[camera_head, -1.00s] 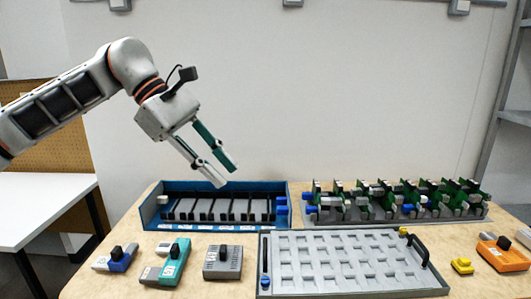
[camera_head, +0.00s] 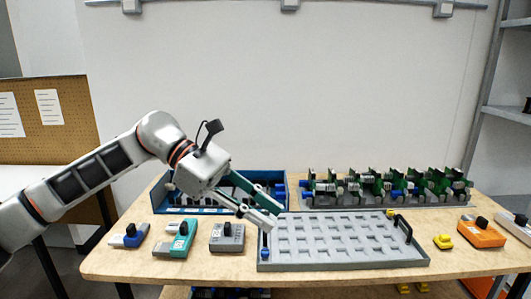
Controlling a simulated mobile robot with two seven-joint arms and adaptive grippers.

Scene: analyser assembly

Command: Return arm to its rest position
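My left arm comes in from the left, and my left gripper (camera_head: 277,214) points down to the right. Its two fingers are apart with nothing between them. In the picture it overlaps the front of the blue bin (camera_head: 164,199) and the left edge of the grey slotted tray (camera_head: 345,259); I cannot tell its height above them. The gripper hides part of the blue bin's contents. My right gripper is not in view.
A blue-grey module (camera_head: 130,237), a teal module (camera_head: 176,241) and a grey module (camera_head: 227,238) lie at the front left. A rack of green boards (camera_head: 385,190) stands behind the tray. A yellow piece (camera_head: 443,241) and orange module (camera_head: 482,234) lie at right.

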